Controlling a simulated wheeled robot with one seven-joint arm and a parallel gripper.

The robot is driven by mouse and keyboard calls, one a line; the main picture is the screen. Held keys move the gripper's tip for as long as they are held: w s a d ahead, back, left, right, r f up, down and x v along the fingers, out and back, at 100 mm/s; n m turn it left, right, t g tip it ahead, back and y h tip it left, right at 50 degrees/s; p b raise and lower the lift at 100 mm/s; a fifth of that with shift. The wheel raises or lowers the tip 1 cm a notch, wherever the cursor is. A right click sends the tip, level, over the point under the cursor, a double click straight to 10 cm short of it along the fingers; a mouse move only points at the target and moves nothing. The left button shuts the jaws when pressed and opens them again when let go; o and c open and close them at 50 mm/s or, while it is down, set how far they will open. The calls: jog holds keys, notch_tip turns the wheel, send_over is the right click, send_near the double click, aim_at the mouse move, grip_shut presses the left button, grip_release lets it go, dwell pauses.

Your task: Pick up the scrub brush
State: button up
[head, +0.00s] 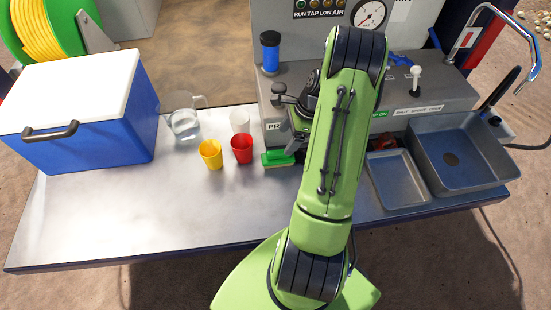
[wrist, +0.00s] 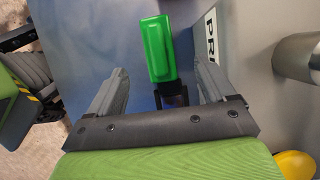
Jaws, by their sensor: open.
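The scrub brush (head: 278,158) has a green block and lies on the table against the front of the grey machine, right of the red cup. In the wrist view, the green brush (wrist: 158,48) lies ahead of and between the two fingers, with a dark part at its near end. My gripper (wrist: 161,88) is open, with one grey finger on each side of the brush line. I see no finger closed on it. In the head view my green arm partly hides the gripper (head: 290,140) and the right end of the brush.
A red cup (head: 242,148), a yellow cup (head: 210,154), a clear cup (head: 239,120) and a clear pitcher (head: 184,124) stand left of the brush. A blue cooler (head: 100,120) fills the table's left. A grey tray (head: 397,180) and sink (head: 455,155) are right. The front table is clear.

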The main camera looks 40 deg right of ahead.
aim_at(279, 151)
jog(key=x, duration=0.9)
jog(key=shift+s+a, duration=0.15)
jog(key=shift+s, duration=0.05)
jog(key=shift+w+a+f, duration=0.1)
jog(key=shift+w+f, duration=0.1)
jog(key=shift+f, duration=0.1)
jog(key=shift+r, duration=0.1)
jog(key=c, duration=1.3)
notch_tip(279, 151, up, 10)
